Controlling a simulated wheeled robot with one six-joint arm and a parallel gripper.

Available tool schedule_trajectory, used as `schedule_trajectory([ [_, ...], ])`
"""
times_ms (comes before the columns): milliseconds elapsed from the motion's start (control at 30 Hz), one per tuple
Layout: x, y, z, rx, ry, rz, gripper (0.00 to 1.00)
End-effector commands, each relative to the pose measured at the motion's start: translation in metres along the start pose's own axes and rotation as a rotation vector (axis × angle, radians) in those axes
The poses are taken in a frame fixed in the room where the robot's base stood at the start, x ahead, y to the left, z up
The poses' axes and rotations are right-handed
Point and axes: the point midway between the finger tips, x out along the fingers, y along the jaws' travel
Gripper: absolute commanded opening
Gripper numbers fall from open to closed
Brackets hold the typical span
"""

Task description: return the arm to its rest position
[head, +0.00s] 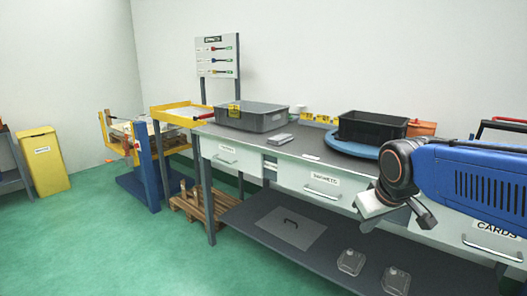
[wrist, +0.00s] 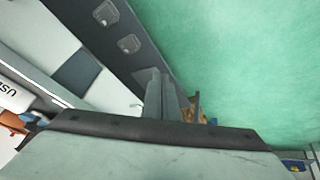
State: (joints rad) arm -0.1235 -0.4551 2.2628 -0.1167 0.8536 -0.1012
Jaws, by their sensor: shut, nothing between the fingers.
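My arm, blue with a dark wrist joint and an orange ring, reaches in from the right in the head view. My gripper (head: 427,217) is at its end, in front of the bench drawers, and is shut with nothing held. In the wrist view a pale body with a dark edge fills the bottom, and grey finger-like shapes (wrist: 165,97) stand close together above it. The arm hides part of the bench's right side.
Clear castings (head: 351,262) lie on the lower shelf (head: 250,230). A pallet (head: 190,207) stands left. Green floor is open in front.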

Motion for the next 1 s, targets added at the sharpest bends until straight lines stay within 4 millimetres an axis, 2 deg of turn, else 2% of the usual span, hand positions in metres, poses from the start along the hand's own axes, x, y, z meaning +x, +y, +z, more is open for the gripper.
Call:
schedule_trajectory([
  [33,-0.004,0.000,0.021,0.030,-0.005,-0.002,0.00],
  [300,-0.013,-0.012,0.119,0.177,-0.042,-0.023,0.00],
  [500,-0.010,-0.023,0.170,0.255,-0.063,-0.036,0.00],
  [667,-0.009,-0.028,0.186,0.281,-0.070,-0.040,0.00],
  [1000,-0.009,-0.028,0.187,0.283,-0.071,-0.040,0.00],
])
